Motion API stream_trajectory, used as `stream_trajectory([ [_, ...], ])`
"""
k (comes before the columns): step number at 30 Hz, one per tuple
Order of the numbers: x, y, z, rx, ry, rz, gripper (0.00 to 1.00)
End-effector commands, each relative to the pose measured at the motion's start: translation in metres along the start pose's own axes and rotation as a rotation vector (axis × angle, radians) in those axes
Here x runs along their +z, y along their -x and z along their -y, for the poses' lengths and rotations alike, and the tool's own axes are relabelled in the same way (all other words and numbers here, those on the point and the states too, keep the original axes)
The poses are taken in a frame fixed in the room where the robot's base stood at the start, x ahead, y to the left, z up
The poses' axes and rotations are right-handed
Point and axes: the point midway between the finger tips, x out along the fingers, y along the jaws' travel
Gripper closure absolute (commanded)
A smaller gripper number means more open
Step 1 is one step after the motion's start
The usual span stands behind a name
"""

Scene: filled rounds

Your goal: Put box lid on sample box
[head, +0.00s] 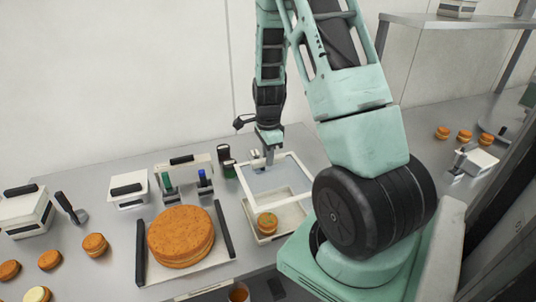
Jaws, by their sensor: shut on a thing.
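My gripper (268,154), small in the head view, points down and is shut on the box lid (276,178). The lid is a clear pane with a white frame, and the gripper holds it near its far edge. The sample box (248,214) is a pale, shallow, open box just below and in front of the lid in the picture. An orange-brown round (267,223) lies inside its near part. The lid covers the view of the box's far part. I cannot tell whether the lid touches the box rim.
A large orange cake (181,236) on a tray with black handles stands left of the box. Green and blue-topped items (204,183) stand behind it. White boxes with black handles (128,190) and several small rounds (95,244) are farther left. A shelf (450,21) is at upper right.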

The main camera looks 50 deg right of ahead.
Motion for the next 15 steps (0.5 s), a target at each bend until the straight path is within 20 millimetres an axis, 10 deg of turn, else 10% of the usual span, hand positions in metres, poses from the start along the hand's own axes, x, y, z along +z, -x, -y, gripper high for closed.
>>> stream_trajectory([
  [15,0.000,-0.049,0.000,0.000,0.000,0.000,1.00],
])
